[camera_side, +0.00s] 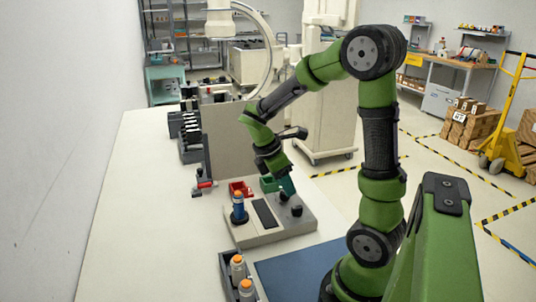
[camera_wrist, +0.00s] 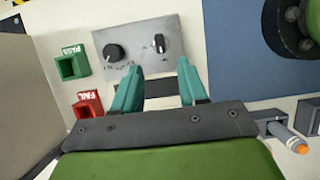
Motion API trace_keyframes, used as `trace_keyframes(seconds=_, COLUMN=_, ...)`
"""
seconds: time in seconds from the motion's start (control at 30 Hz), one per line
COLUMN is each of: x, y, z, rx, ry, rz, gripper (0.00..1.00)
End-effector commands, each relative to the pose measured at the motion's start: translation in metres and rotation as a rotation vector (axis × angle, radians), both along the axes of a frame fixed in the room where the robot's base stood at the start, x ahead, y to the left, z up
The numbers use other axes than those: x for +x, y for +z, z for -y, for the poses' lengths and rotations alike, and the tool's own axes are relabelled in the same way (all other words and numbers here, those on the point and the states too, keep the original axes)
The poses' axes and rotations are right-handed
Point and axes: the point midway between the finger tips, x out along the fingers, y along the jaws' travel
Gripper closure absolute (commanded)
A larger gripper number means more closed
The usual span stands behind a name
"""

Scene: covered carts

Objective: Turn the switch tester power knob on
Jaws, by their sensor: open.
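The switch tester is a grey box (camera_side: 262,235) on the white bench, with a dark rectangle on its top. In the wrist view its panel (camera_wrist: 138,70) carries a round black knob (camera_wrist: 114,53) on the left and a knob with a white pointer mark (camera_wrist: 160,44) on the right. The labels are too small to read, so I cannot tell which is the power knob. My gripper (camera_wrist: 157,72) has teal fingers spread apart with nothing between them. In the side view my gripper (camera_side: 288,187) is above the tester's right end, near the dark knobs. The fingers appear apart from both knobs.
A green PASS bin (camera_wrist: 70,66) and red FAIL bin (camera_wrist: 88,105) stand beside the tester. A grey upright panel (camera_side: 228,138) is behind. A blue mat (camera_side: 305,272) and bottle rack (camera_side: 226,268) are in front.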

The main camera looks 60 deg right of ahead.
Motion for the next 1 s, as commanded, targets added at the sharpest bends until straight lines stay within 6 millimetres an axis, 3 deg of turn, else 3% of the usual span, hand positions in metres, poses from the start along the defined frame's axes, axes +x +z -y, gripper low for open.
trace_keyframes(seconds=0.2, x=-0.014, y=-0.045, z=0.012, rx=0.003, ry=-0.004, rz=-0.006, gripper=0.57)
trace_keyframes(seconds=0.4, x=-0.022, y=-0.074, z=0.021, rx=0.001, ry=-0.003, rz=-0.001, gripper=0.57)
trace_keyframes(seconds=0.6, x=-0.026, y=-0.086, z=0.025, rx=0.001, ry=-0.003, rz=0.001, gripper=0.57)
trace_keyframes(seconds=0.87, x=-0.026, y=-0.087, z=0.025, rx=0.001, ry=-0.003, rz=0.002, gripper=0.57)
trace_keyframes(seconds=1.0, x=-0.025, y=-0.086, z=0.025, rx=0.001, ry=-0.002, rz=0.002, gripper=0.76)
